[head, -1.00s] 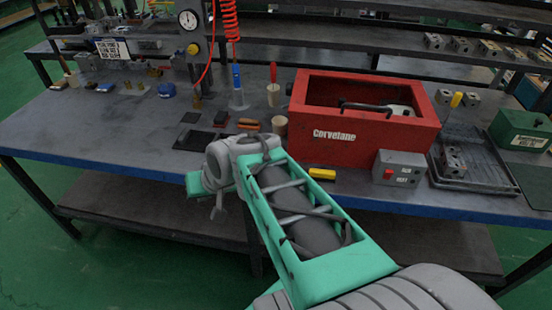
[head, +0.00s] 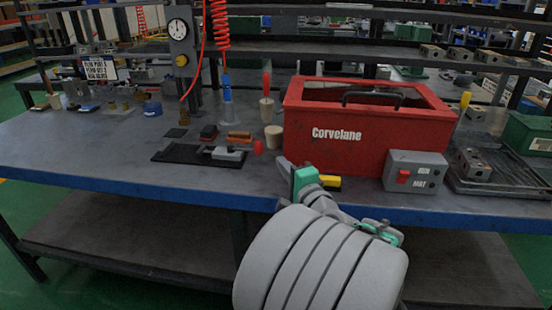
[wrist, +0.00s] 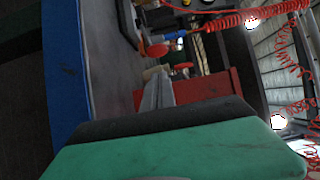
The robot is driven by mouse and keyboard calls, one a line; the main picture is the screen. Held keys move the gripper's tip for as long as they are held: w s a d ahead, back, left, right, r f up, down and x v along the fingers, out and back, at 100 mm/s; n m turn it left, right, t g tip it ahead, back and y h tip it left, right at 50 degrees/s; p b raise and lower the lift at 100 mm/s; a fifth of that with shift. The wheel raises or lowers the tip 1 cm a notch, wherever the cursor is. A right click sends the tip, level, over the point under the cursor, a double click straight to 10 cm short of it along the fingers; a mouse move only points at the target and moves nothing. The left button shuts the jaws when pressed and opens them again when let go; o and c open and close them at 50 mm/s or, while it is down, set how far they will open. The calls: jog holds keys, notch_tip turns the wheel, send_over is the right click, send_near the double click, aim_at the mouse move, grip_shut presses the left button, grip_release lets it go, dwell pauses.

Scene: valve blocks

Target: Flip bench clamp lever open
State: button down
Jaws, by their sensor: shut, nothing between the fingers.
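The bench clamp (head: 228,153) is a small metal clamp on a dark plate on the bench, left of the red box. Its lever ends in a red knob (head: 259,147) that points right, low over the bench. A red knob (wrist: 157,50) also shows in the wrist view, beyond the fingertips. My gripper (head: 284,165) is at the bench's front edge, right of the clamp and apart from the knob. It shows in the wrist view (wrist: 158,88) as grey fingers together with nothing between them. My own arm partly hides it in the head view.
The red box (head: 365,135) stands right behind my gripper, with a yellow block (head: 329,183) and a grey switch box (head: 415,171) near it. A wooden cylinder (head: 274,138) stands beside the knob. A red coiled hose (head: 218,35) hangs above. The bench's left front is clear.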

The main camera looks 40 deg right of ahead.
jog(key=x, duration=0.9)
jog(key=shift+w+b, duration=0.1)
jog(key=shift+b, duration=0.25)
jog(key=shift+a, duration=0.15)
